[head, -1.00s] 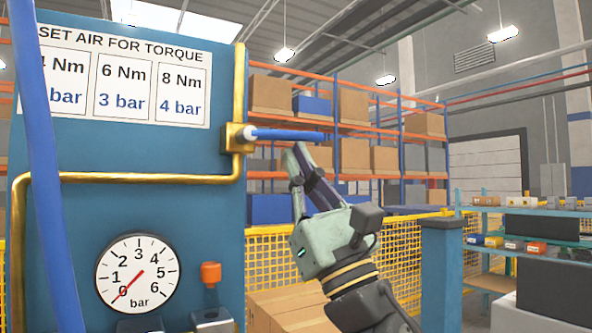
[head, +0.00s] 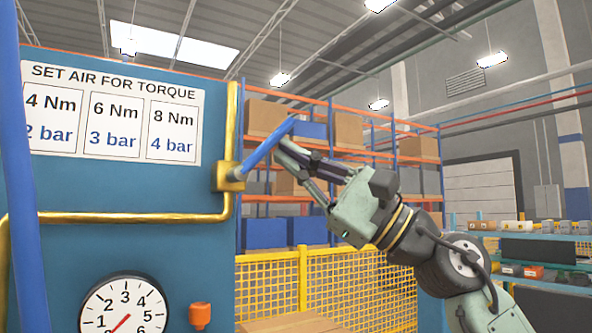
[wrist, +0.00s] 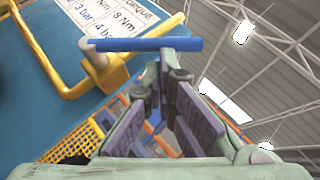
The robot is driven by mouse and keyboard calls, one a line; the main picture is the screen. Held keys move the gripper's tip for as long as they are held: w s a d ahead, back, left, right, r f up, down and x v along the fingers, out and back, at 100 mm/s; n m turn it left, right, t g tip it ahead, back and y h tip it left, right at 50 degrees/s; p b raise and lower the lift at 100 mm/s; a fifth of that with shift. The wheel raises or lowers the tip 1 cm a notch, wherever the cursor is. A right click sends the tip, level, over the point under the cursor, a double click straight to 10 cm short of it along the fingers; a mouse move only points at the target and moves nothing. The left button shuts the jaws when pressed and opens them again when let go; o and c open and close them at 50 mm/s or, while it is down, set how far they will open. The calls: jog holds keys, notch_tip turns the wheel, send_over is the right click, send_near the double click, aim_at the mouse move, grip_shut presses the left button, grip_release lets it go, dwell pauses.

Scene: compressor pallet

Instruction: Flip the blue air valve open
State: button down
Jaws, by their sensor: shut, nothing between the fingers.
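The blue air valve handle (head: 268,147) slants up and to the right from its brass valve body (head: 229,177) on the edge of the blue panel. My gripper (head: 284,146) is shut and empty, its fingertips just below and right of the handle's outer part. In the wrist view the blue handle (wrist: 145,44) crosses just beyond my fingertips (wrist: 165,68). They look to be touching or nearly touching; I cannot tell which.
The blue panel (head: 60,185) carries a torque sign (head: 115,112), brass pipe (head: 140,217), pressure gauge (head: 124,308) and orange knob (head: 200,316). A blue hose (head: 22,180) hangs at left. A yellow mesh fence (head: 335,285) and shelving stand behind.

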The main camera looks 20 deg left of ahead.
aim_at(282, 133)
jog(key=shift+g, duration=0.3)
jog(key=shift+s+a+r, duration=0.35)
jog(key=shift+r, duration=0.3)
jog(key=shift+s+a+r, duration=0.3)
jog(key=shift+s+r, duration=0.05)
jog(key=shift+r, duration=0.35)
jog(key=shift+s+a+r, duration=0.35)
jog(key=shift+r, duration=0.3)
jog(key=shift+s+r, duration=0.1)
